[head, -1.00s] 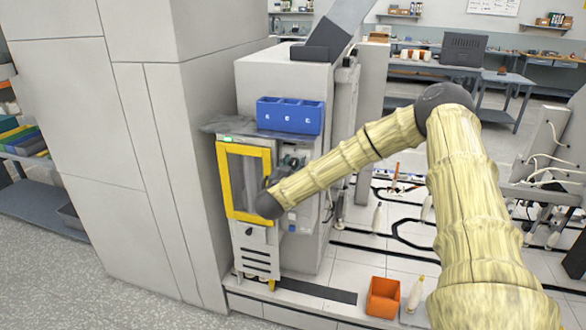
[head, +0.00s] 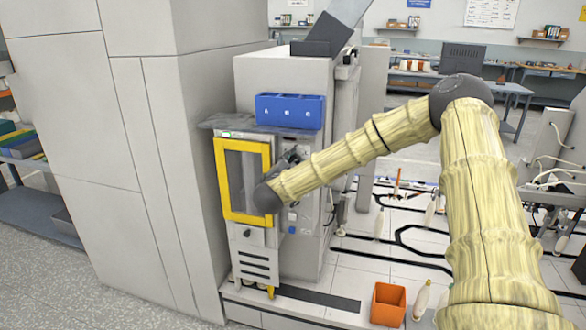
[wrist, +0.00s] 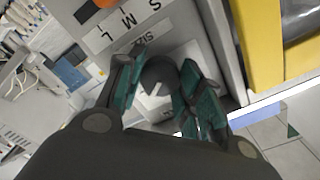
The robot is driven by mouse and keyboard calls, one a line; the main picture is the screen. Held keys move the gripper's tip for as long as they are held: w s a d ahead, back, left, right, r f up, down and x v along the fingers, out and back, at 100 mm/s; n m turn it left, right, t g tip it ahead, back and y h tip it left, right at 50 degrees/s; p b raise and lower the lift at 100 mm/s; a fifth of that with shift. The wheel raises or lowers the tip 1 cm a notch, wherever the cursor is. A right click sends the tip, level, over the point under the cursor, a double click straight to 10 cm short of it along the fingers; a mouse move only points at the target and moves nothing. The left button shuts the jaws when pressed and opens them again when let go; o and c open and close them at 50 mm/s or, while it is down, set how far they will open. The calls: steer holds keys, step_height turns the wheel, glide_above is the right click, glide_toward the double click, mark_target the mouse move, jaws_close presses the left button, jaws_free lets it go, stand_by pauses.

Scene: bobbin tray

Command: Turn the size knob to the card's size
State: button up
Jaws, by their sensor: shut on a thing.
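The dark round size knob (wrist: 160,73) sits on a pale plate on the machine's side panel in the wrist view. A white pointer line shows on its face. A "SIZE" label lies beside it, partly covered by a finger, and a strip with S, M and L (wrist: 125,25) lies above. My gripper (wrist: 157,84) is shut on the knob, with green-padded fingers on both sides of it. In the head view my gripper (head: 291,156) is mostly hidden behind my wrist, at the machine's right side. I cannot make out the card's size.
A yellow-framed window (head: 223,180) is close left of my wrist. A blue bin with compartments (head: 290,110) stands above. An orange box (head: 387,304) stands on the base at lower right. An orange round part (wrist: 104,3) shows at the wrist view's top edge.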

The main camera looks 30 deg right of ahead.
steer(key=shift+m, duration=0.4)
steer(key=shift+f, duration=0.1)
steer(key=o, duration=1)
steer(key=shift+s+d, duration=0.1)
steer(key=shift+o, duration=0.2)
steer(key=v, duration=1.2)
